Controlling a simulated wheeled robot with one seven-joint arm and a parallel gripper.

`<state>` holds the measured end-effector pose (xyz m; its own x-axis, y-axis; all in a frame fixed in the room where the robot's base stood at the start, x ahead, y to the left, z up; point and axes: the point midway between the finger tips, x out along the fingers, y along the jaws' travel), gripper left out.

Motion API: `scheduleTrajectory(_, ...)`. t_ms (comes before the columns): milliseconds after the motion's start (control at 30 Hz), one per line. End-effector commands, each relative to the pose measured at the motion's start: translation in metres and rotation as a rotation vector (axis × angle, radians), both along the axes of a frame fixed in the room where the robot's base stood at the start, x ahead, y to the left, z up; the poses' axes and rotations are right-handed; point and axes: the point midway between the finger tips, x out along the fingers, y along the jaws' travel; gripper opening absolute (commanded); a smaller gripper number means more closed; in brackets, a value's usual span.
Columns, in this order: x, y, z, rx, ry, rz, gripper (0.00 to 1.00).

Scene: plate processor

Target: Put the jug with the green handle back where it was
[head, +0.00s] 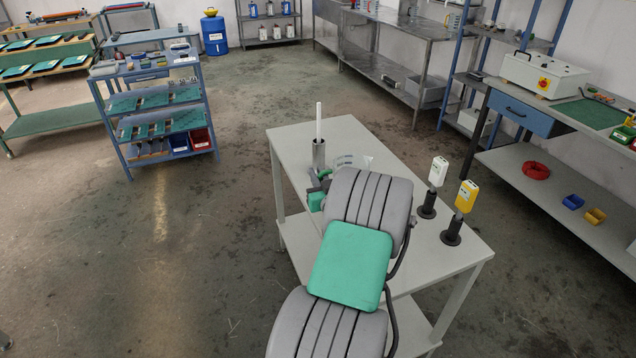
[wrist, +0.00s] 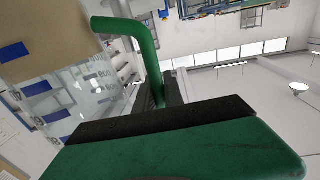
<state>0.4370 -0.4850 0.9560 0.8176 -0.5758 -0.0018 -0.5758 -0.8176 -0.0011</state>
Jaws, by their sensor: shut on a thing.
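The clear jug (head: 347,160) shows in part at the far end of the grey table (head: 437,252), with my arm hiding much of it. In the wrist view the jug (wrist: 92,100) has blue marks on a see-through wall, and its green handle (wrist: 146,45) runs down between my jaws. My gripper (wrist: 168,92) is shut on the handle; in the head view it is mostly hidden behind my arm. I cannot tell whether the jug's base touches the table.
A grey cylinder with a white rod (head: 319,152) stands close left of the jug. A blue shelf cart (head: 127,162) stands left. Floor between is clear.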

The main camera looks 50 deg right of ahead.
Motion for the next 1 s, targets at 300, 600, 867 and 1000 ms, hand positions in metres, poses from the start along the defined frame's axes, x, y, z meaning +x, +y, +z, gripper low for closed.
scheduleTrajectory(300, 0.006, -0.010, -0.037, -0.004, -0.002, -0.001, 0.00)
scheduleTrajectory(600, 0.006, -0.010, -0.038, -0.005, -0.003, 0.000, 0.00)
scheduleTrajectory(867, 0.006, -0.009, -0.041, -0.001, 0.000, 0.000, 0.25)
scheduleTrajectory(1000, 0.006, -0.009, -0.041, -0.001, 0.000, 0.000, 0.35)
